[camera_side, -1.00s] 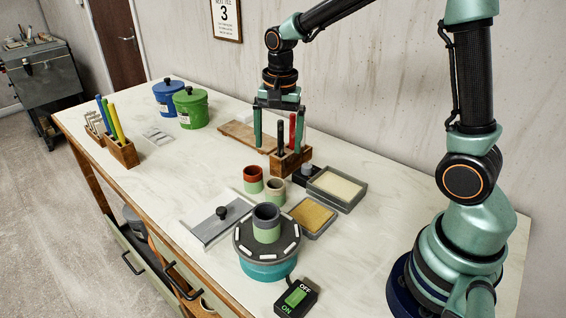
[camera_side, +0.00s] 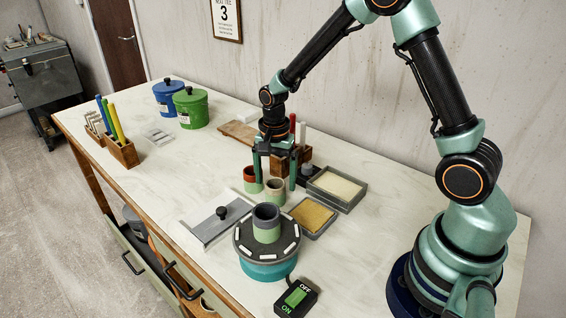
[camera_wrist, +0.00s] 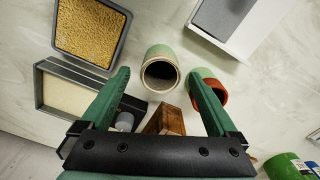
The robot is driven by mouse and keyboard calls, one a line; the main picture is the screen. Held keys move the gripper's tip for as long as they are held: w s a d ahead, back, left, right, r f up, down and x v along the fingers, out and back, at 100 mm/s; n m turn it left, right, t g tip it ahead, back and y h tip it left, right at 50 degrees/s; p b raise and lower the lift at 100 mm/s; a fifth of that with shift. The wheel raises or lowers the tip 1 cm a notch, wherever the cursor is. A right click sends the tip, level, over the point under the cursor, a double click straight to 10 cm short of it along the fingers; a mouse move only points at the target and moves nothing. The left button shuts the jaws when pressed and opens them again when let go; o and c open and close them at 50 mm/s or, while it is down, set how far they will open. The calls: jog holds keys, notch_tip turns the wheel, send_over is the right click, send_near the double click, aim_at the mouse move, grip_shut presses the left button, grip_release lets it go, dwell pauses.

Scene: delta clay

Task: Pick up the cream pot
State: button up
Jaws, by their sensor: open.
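The cream pot (camera_side: 275,191) is a small cup with a cream upper part and a green lower part, standing upright on the table. It also shows in the wrist view (camera_wrist: 160,72), its open mouth lying between my fingers. My gripper (camera_side: 274,186) is open and empty, its fingers pointing down above and around the pot in the side view. A red-brown and green pot (camera_side: 251,182) stands just left of it. In the wrist view, this red-brown pot (camera_wrist: 212,88) is partly hidden behind my right finger. I cannot tell whether a finger touches either pot.
A grey pot (camera_side: 266,222) stands on the turntable (camera_side: 244,238) in front. A tray of tan grains (camera_side: 312,214) and a tray of pale material (camera_side: 337,186) lie to the right. A wooden tool block (camera_side: 279,164) is behind. A grey slab with a knob (camera_side: 205,232) lies left.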

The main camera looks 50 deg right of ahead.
jog(key=shift+f, duration=1.4)
grip_shut()
jog(key=shift+r, duration=0.15)
notch_tip(320, 180, up, 20)
